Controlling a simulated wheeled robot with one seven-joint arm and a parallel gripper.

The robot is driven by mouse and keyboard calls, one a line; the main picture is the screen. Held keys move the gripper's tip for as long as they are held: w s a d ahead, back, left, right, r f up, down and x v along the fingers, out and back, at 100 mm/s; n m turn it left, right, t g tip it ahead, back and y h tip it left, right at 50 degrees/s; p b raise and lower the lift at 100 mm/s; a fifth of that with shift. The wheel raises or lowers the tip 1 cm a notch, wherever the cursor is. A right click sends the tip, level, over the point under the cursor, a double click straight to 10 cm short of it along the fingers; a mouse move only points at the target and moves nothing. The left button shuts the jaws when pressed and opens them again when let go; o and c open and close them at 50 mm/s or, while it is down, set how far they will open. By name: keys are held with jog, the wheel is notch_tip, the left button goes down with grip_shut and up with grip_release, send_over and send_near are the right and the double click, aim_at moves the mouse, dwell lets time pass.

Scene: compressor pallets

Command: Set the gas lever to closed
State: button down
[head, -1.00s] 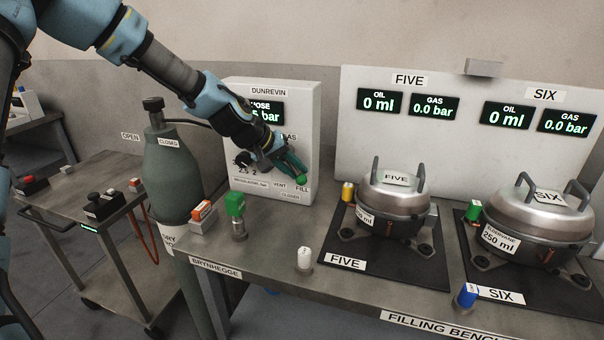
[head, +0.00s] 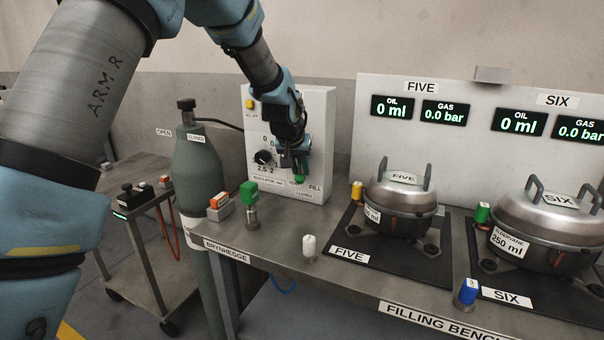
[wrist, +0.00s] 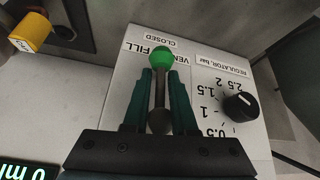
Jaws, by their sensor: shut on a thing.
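The ball sits beside the CLOSED label (wrist: 158,43), between the VENT and FILL marks, so the lever points about at CLOSED. In the head view my gripper (head: 298,168) covers most of the lever, and only the green ball shows below it.
The black regulator knob (wrist: 241,105) is close beside my fingers. A grey cylinder (head: 200,165) stands left.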

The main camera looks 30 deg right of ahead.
jog(key=shift+s+a+f, duration=0.15)
jog(key=shift+a+f, duration=0.2)
jog(key=shift+f, duration=0.15)
jog(key=c, duration=0.9)
grip_release()
jog(key=shift+c, duration=0.2)
jog(key=o, duration=0.3)
jog(key=shift+d+r, duration=0.1)
jog(key=shift+r, duration=0.15)
jog(key=shift+o, duration=0.2)
jog(key=b+v, duration=0.2)
jog(key=v, duration=0.8)
jog(key=shift+r+b, duration=0.35)
jog(key=shift+s, duration=0.1)
